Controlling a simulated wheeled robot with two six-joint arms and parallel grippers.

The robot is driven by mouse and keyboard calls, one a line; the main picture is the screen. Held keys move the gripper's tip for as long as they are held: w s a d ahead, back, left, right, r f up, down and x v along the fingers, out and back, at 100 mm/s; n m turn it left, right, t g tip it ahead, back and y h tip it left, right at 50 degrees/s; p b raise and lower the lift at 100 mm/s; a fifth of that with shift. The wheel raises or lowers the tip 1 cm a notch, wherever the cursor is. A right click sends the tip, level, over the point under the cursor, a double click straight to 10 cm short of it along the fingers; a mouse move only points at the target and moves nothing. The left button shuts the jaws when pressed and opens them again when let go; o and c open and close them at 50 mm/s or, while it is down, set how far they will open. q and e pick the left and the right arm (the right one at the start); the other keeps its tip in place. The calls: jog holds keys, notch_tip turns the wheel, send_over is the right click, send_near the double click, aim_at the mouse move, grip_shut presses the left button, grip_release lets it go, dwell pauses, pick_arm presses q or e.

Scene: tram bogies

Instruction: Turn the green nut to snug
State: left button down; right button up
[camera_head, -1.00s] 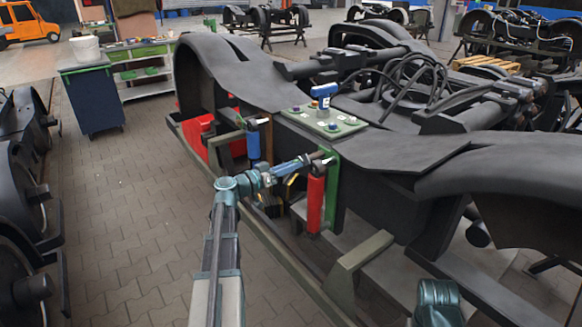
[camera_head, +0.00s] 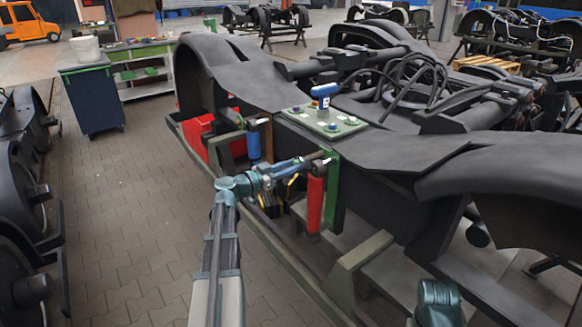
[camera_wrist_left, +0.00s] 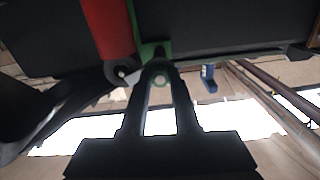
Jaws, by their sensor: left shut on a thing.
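A green bracket (camera_head: 333,190) stands on the side of the dark bogie frame, beside a red cylinder (camera_head: 315,203). My left gripper (camera_head: 322,161) reaches to the bracket at the top of the red cylinder. In the left wrist view its two fingers (camera_wrist_left: 158,58) come together at the green bracket (camera_wrist_left: 150,47), with the red cylinder (camera_wrist_left: 107,28) on the left. The jaws are shut on a small part there, taken to be the green nut; the fingers hide most of it.
A pale green tray (camera_head: 325,124) with small parts and a blue-and-white tool (camera_head: 323,94) lies on the bogie frame. A blue cylinder (camera_head: 253,146) and red parts (camera_head: 197,133) are to the left. A stand beam (camera_head: 360,255) runs below.

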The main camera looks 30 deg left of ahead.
pick_arm(q)
jog(key=shift+d+f, duration=0.1)
jog(key=c, duration=0.7)
grip_release()
jog(key=shift+o, duration=0.2)
jog(key=v, duration=1.4)
jog(key=shift+w, duration=0.1)
